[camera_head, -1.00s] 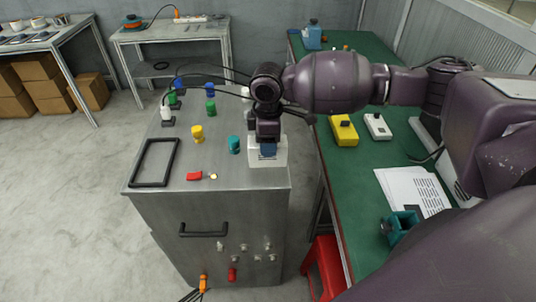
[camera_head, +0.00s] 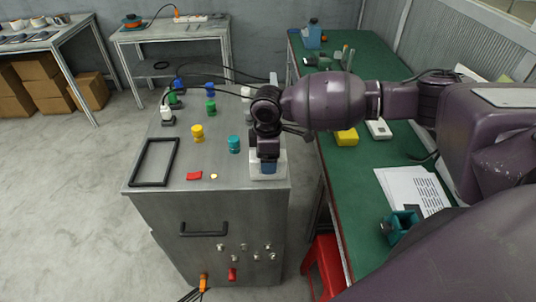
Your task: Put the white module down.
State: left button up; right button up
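The white module (camera_head: 281,166) is a pale block with a blue part on its near side. It is at the right front of the metal cabinet's top (camera_head: 225,170), by the right edge. My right gripper (camera_head: 268,158), on the arm from the right, points down onto the module and appears shut on its blue part. The gripper hides the module's upper middle. I cannot tell whether the module's underside touches the cabinet top. My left gripper is not in view.
A teal knob (camera_head: 234,144), a yellow knob (camera_head: 197,133), a red block (camera_head: 194,176) and a black frame (camera_head: 154,162) are on the cabinet top. The green table (camera_head: 365,185) stands to the right, with a yellow box (camera_head: 346,137) and papers (camera_head: 412,191).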

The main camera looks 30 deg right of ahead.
jog(key=shift+r, duration=0.1)
notch_tip(320, 180, up, 12)
jog(key=shift+r, duration=0.1)
dwell(0.6)
jog(key=shift+a, duration=0.1)
dwell(0.4)
